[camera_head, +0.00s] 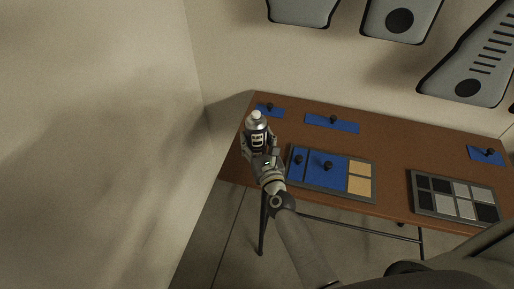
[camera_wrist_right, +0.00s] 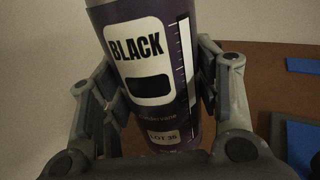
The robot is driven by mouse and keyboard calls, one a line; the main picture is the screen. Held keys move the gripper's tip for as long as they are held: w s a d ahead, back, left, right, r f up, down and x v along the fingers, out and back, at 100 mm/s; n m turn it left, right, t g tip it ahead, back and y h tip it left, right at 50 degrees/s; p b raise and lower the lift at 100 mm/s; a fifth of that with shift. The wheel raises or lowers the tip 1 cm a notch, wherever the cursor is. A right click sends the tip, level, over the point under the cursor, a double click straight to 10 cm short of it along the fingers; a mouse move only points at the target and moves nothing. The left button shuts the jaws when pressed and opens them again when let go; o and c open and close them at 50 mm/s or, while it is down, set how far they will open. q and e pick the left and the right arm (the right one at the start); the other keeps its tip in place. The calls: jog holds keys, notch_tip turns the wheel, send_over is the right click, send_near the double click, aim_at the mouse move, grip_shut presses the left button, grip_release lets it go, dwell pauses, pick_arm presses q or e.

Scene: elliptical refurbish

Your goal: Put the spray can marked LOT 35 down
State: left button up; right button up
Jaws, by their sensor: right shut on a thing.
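The spray can (camera_head: 257,131) is dark purple with a silver-white top, and stands roughly upright at the left end of the table in the head view. In the right wrist view the can (camera_wrist_right: 150,75) fills the middle, tilted slightly in the picture. Its label reads BLACK over a black patch, with a small lot tag (camera_wrist_right: 163,137) that looks like LOT 35, though its last digit is blurred. My right gripper (camera_head: 262,152) is shut on the can, one finger on each side. I cannot tell whether its base touches the table. My left gripper is not in view.
The brown table (camera_head: 390,150) carries a grey-framed tray (camera_head: 349,197) with blue and tan parts and black knobs, a tray of grey and black squares (camera_head: 455,217), and blue knobbed plates (camera_head: 332,124). Bare wood lies between them. A wall (camera_head: 120,120) stands close on the left.

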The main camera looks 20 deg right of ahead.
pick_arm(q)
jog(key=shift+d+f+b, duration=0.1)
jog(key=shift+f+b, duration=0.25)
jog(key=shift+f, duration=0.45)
pick_arm(e)
jog(key=shift+f, duration=0.95)
jog(key=shift+f, duration=0.2)
jog(key=o, duration=1.4)
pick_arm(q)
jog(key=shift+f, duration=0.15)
pick_arm(e)
jog(key=shift+o, duration=0.2)
jog(key=shift+r, duration=0.15)
pick_arm(q)
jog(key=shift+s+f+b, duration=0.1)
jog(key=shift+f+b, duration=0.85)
jog(key=shift+b, duration=0.1)
pick_arm(e)
jog(key=s, duration=1.2)
jog(key=shift+a, duration=0.25)
